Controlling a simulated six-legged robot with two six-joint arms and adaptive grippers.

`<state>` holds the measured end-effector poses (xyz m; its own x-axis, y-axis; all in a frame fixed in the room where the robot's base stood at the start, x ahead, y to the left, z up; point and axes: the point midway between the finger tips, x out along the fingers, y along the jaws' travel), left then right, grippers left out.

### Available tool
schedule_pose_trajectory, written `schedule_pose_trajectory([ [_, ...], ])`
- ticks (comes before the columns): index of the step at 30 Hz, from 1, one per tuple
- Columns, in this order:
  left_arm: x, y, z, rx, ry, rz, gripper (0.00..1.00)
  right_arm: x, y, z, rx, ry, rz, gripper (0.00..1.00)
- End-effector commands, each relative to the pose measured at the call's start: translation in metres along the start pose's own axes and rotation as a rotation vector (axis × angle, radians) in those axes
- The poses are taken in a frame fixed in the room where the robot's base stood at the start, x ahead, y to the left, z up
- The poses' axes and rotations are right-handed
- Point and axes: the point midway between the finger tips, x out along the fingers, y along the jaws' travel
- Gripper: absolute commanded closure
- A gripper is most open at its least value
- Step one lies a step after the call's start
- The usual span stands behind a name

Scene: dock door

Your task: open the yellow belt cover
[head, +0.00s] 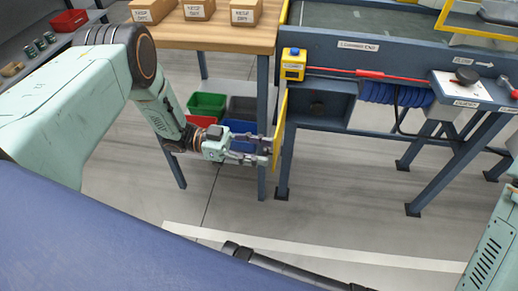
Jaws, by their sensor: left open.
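The yellow belt cover (279,128) is a thin upright panel, seen nearly edge-on, at the left end of the blue conveyor frame. My left gripper (266,150) reaches in from the left and is open. Its fingertips are at the lower part of the cover; I cannot tell whether they touch it. Any handle on the cover is hidden. My right gripper is not in view.
A wooden table (225,38) with cartons stands behind my left arm, its blue leg close behind the gripper. Green (207,105) and blue (240,128) bins sit below it. A yellow button box (293,64) is above the cover.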

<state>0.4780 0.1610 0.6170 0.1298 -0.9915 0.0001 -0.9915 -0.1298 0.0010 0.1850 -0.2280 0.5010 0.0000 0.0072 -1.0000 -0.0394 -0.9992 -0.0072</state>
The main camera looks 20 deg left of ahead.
Motion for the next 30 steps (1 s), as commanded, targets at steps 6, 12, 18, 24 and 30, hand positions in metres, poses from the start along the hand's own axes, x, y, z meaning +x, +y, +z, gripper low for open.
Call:
schedule_pose_trajectory([
  [6, -0.004, -0.001, 0.000, 0.001, 0.000, -0.002, 0.54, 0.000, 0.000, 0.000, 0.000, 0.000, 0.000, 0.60],
  [12, -0.034, -0.001, 0.001, 0.001, -0.001, -0.006, 0.54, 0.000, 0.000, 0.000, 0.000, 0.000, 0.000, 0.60],
  [18, -0.076, -0.001, 0.000, 0.002, -0.001, -0.005, 0.54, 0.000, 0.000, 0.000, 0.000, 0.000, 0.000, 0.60],
  [24, -0.107, -0.001, 0.001, 0.001, -0.001, -0.003, 0.54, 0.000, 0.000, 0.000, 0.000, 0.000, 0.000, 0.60],
  [30, -0.119, 0.000, 0.001, 0.000, -0.001, -0.001, 0.54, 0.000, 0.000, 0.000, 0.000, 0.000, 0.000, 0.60],
])
